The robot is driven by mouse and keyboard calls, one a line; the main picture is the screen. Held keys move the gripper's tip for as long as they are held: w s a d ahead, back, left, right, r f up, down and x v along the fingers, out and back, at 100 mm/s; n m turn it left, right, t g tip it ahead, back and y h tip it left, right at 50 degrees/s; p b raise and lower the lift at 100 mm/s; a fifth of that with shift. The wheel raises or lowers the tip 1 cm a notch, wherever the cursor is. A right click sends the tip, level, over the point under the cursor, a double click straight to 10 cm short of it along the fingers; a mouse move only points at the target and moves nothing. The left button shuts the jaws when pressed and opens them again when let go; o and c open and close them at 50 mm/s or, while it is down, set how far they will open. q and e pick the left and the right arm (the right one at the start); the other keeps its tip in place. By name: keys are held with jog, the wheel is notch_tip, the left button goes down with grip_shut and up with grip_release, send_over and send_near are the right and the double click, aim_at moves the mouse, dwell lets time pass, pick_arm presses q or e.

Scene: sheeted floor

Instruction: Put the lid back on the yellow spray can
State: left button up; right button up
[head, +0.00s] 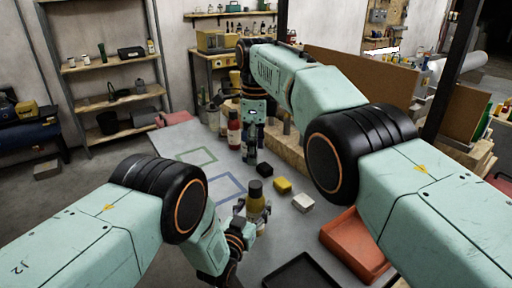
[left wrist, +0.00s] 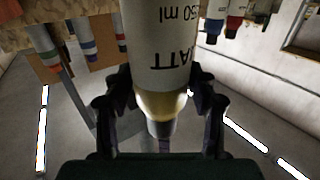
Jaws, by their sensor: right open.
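The yellow spray can (head: 257,206) stands upright near the front middle, with a dark cap-like piece on top. In the left wrist view, which looks upside down, its white lettered label (left wrist: 160,45) and yellowish shoulder show, with the dark piece (left wrist: 160,129) beyond the shoulder. I cannot tell whether this piece is the lid, or how it is seated. My left gripper (head: 254,213) has its fingers on both sides of the can and is shut on it. My right gripper (head: 250,143) points down farther back, open, close to a small greyish bottle (head: 250,156).
A red can (head: 234,130) stands left of the right gripper. An orange tray (head: 345,236) and a black tray (head: 290,282) are in front. Outlined squares (head: 224,188) at left are empty.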

pick_arm(q)
jog(key=shift+o, duration=1.4)
jog(key=shift+w+r, duration=0.1)
jog(key=shift+w, duration=0.05)
jog(key=shift+o, duration=0.2)
jog(key=shift+r, duration=0.1)
jog(key=v, duration=1.2)
